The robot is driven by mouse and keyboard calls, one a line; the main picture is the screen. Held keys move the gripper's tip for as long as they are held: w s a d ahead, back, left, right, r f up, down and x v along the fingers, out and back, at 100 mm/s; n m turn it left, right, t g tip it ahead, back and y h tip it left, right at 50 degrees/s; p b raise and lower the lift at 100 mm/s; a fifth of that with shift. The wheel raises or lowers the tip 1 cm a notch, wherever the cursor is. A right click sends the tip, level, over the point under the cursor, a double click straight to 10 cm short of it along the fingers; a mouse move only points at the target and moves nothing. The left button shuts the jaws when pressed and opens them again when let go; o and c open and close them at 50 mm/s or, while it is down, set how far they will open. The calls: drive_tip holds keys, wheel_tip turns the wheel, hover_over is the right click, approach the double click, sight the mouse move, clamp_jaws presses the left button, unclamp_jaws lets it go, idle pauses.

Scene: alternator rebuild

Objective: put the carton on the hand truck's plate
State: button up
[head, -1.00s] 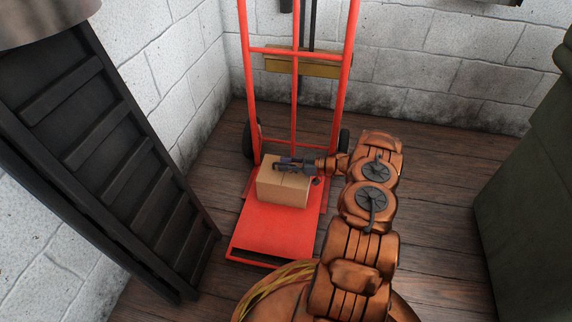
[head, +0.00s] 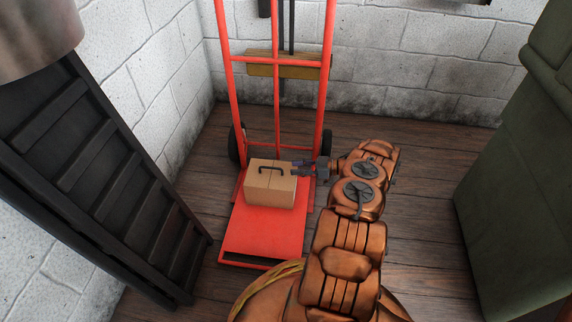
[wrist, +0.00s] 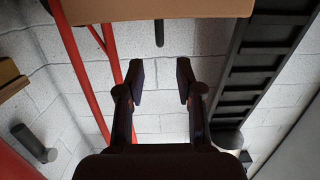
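The tan carton (head: 270,188) sits upright on the hand truck's red plate (head: 262,234), toward its upright frame. A dark handle (head: 270,169) stands on its top. In the wrist view the carton (wrist: 150,9) fills the top edge, with the handle (wrist: 159,34) jutting from it. The red hand truck (head: 325,100) stands upright near the wall corner. My gripper (head: 298,169) is just right of the carton's top. In the wrist view my gripper (wrist: 160,80) has its fingers apart, with only wall between them, clear of the handle.
A dark ladder-like rack (head: 100,170) leans at the left. A green cabinet (head: 515,180) stands at the right. A brown board (head: 285,66) shows behind the hand truck's frame. The wooden floor (head: 425,200) between truck and cabinet is mostly clear.

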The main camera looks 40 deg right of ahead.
drive_tip(key=shift+v, duration=0.85)
